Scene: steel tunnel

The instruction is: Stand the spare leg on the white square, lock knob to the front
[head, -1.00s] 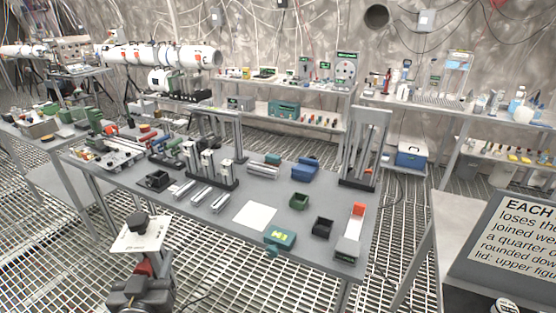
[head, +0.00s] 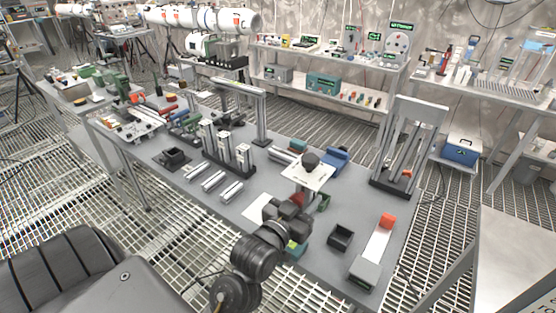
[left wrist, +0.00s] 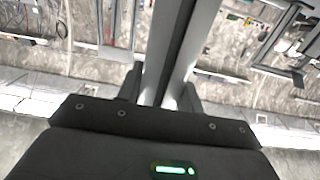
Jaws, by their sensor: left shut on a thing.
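My left gripper (head: 293,207) is shut on the spare leg (head: 303,178), above the right front part of the table. Which way the lock knob faces I cannot tell. My right gripper is not in view.
A post stand (head: 228,155), metal bars (head: 215,182) and a tall frame (head: 405,150) also stand there.

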